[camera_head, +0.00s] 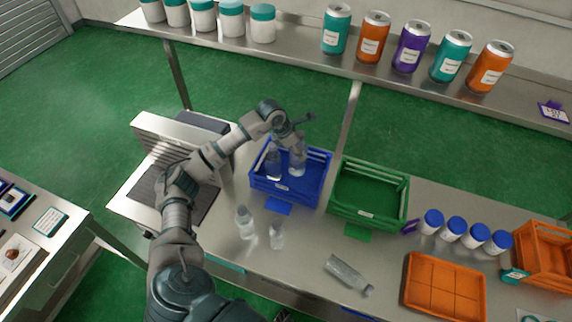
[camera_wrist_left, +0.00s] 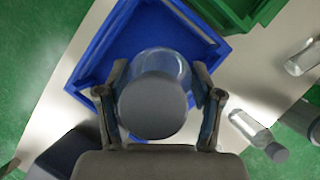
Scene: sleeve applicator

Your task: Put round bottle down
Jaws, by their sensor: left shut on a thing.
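My left gripper (camera_head: 292,138) is shut on a clear round bottle (camera_head: 297,164), which is upright and at least partly inside the blue crate (camera_head: 262,192). I cannot tell whether its base touches the crate floor. In the left wrist view the gripper (camera_wrist_left: 160,100) has a finger on each side of the bottle's grey cap (camera_wrist_left: 152,105), with the blue crate (camera_wrist_left: 90,62) below. Another clear bottle (camera_head: 273,163) appears in the crate, left of the held one. My right gripper is not in view.
Two clear bottles (camera_head: 245,222) (camera_head: 277,236) stand in front of the blue crate, and another bottle (camera_head: 349,275) lies on its side. An empty green crate (camera_head: 372,219) is to the right. Blue-lidded jars (camera_head: 432,222) and an orange tray (camera_head: 443,312) are further right. A shelf with cans (camera_head: 372,38) runs behind.

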